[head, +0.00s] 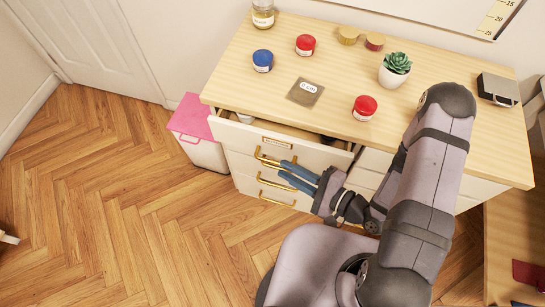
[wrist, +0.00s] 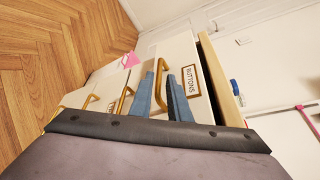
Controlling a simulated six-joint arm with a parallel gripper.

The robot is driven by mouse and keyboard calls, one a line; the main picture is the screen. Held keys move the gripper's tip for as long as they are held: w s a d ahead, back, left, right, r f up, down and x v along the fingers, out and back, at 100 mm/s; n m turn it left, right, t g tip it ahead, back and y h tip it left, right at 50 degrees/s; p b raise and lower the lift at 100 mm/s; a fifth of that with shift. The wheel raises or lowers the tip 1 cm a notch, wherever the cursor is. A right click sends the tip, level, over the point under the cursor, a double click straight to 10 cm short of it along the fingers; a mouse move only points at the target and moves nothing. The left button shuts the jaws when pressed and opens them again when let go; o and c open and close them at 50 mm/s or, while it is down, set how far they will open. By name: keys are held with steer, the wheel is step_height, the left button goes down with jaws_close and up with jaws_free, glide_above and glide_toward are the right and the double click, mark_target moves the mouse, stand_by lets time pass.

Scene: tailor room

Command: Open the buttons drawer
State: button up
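The top drawer of the desk carries a small label (head: 277,142) that reads BUTTONS in the wrist view (wrist: 191,80). The buttons drawer (head: 236,134) stands partly open, with a dark strip of its inside showing. Its brass handle (head: 262,158) also shows in the wrist view (wrist: 139,78). My gripper (head: 283,168) is in front of the drawer at the right part of this handle. Its two blue fingers (wrist: 166,72) are apart, with a narrow gap between them. I cannot tell whether they touch the handle.
Closed drawers with brass handles (head: 277,201) lie below. A bin with a pink cover (head: 192,117) stands left of the desk. On the desktop are red and blue jars (head: 263,60), a plant (head: 395,70) and a card (head: 305,92).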

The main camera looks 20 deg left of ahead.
mark_target(269, 160)
steer(key=shift+a, duration=0.1)
steer(key=shift+p+x, duration=0.5)
steer(key=shift+x, duration=3.1)
jaws_close()
